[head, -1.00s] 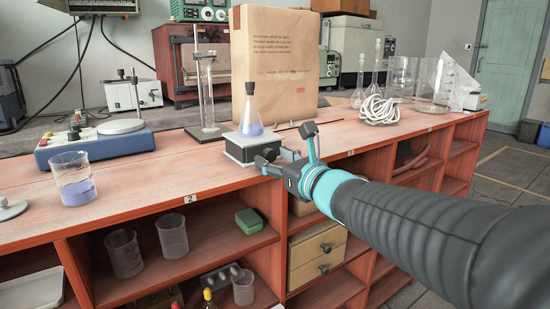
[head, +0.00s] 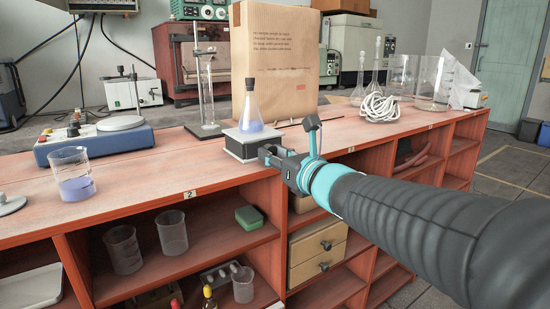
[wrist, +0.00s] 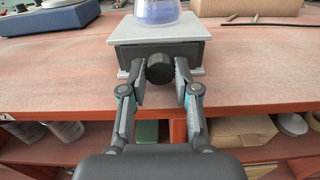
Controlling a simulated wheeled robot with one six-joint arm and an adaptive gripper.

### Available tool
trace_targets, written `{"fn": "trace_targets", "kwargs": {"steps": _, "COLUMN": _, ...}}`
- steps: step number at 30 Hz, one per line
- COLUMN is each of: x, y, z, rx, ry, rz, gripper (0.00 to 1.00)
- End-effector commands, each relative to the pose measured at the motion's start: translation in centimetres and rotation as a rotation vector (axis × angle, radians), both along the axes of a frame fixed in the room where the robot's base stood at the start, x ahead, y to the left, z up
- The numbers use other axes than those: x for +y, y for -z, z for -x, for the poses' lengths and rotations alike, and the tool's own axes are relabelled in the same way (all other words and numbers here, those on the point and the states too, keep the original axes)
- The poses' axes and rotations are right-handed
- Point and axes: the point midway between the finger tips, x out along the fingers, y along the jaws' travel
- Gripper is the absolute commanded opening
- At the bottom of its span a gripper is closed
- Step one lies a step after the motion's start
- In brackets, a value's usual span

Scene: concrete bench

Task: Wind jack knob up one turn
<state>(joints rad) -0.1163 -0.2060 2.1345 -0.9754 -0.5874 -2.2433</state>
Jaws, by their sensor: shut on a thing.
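The lab jack (head: 247,147) stands near the bench's front edge, low, with a pale top plate. A stoppered conical flask (head: 250,112) with violet liquid stands upright on it. In the wrist view the jack (wrist: 190,58) has a black round knob (wrist: 160,69) on its front face. My gripper (wrist: 161,86) is at the jack's front, its two fingers on either side of the knob and shut on it. In the head view my gripper (head: 272,158) reaches the jack from the right; the knob is hidden there.
A beaker of violet liquid (head: 72,176) and a hotplate stirrer (head: 100,140) stand to the left. A retort stand (head: 203,130) and large paper bag (head: 275,60) are behind the jack. Coiled white cable (head: 380,107) lies to the right. Open shelves are below.

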Motion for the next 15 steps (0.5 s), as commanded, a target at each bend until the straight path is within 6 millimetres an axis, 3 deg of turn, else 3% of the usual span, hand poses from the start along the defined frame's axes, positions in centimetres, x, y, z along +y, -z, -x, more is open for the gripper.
{"fn": "trace_targets", "kwargs": {"steps": 6, "x": 0.04, "y": 0.1, "z": 0.03, "rx": 0.07, "ry": -0.001, "rz": -0.105, "gripper": 0.0}}
{"fn": "trace_targets", "kwargs": {"steps": 15, "x": 0.06, "y": 0.01, "z": 0.03, "rx": 0.086, "ry": -0.001, "rz": -0.128, "gripper": 0.0}}
